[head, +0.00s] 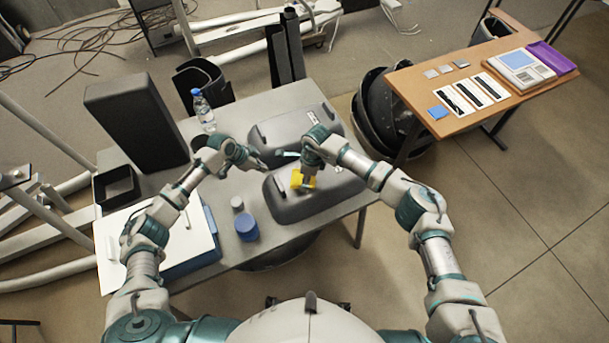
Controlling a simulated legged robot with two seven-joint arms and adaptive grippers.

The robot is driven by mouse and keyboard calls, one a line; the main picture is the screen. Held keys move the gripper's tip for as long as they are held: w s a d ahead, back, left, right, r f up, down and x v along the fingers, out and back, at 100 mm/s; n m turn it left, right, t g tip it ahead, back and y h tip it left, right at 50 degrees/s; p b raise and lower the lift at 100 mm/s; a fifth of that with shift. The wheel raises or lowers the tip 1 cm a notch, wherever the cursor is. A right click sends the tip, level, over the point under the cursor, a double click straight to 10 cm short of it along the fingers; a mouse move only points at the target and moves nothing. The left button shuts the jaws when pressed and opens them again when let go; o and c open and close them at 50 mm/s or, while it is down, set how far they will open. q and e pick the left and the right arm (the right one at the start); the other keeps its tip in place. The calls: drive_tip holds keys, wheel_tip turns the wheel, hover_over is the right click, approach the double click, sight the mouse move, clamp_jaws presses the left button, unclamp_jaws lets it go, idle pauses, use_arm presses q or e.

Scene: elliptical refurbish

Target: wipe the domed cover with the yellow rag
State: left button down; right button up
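Two dark grey domed covers lie on the grey table. The nearer domed cover (325,192) has the yellow rag (297,178) on its top, towards its left half. My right gripper (306,184) points down at the rag and appears shut on it, with yellow cloth showing on both sides of the fingers. The rag seems to touch the cover. The farther domed cover (290,132) lies behind, partly hidden by my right wrist. My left gripper (258,162) is left of the rag, above the table, empty and apparently open.
A white board (190,240) lies at the left. A wooden table (425,85) stands at the right.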

sight(295, 182)
drive_tip(key=shift+f, duration=0.9)
idle(0.4)
drive_tip(key=shift+s+a, duration=0.5)
drive_tip(key=shift+a, duration=0.4)
drive_tip(key=shift+s+a, duration=0.5)
drive_tip(key=shift+a, duration=0.35)
drive_tip(key=shift+w+d+f, duration=0.1)
drive_tip(key=shift+w+d, duration=0.2)
drive_tip(key=shift+d, duration=0.35)
drive_tip(key=shift+w+d+f, duration=0.1)
drive_tip(key=shift+w+d, duration=0.25)
drive_tip(key=shift+d, duration=0.25)
drive_tip(key=shift+w+d+f, duration=0.1)
drive_tip(key=shift+w+d, duration=0.2)
drive_tip(key=shift+d, duration=0.35)
drive_tip(key=shift+r, duration=0.1)
wheel_tip(295, 182, up, 5)
drive_tip(key=shift+r, duration=0.15)
drive_tip(key=shift+a+r, duration=0.15)
drive_tip(key=shift+r, duration=0.2)
